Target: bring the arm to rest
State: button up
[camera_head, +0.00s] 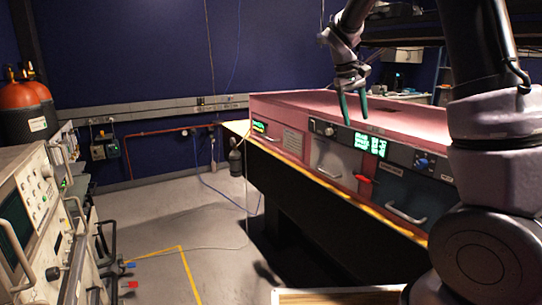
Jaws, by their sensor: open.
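My gripper (354,106) hangs near the upper middle of the head view, at the end of my raised arm. Its two green fingers point down and stand apart, with nothing between them. The fingers are in front of the top front edge of a pink-topped bench unit (285,101). I cannot tell how far they are from its surface. My arm's larger links fill the right side and hide part of the unit.
The bench unit has drawers with handles, green displays and a red lever (363,179). Instrument racks (30,215) stand at the left, with orange-topped cylinders (38,100) behind. A dark bottle (235,162) stands near the back wall. The grey floor (185,225) between is mostly clear, with loose cables.

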jog(key=s+r+m+t+y, duration=0.2)
jog(key=s+r+m+t, duration=0.1)
jog(key=s, duration=1)
jog(key=s+a+r+m+t+y, duration=0.1)
jog(key=s+r+m+t+y, duration=0.2)
jog(key=s, duration=1.1)
jog(key=shift+r+m, duration=0.3)
jog(key=shift+r, duration=0.65)
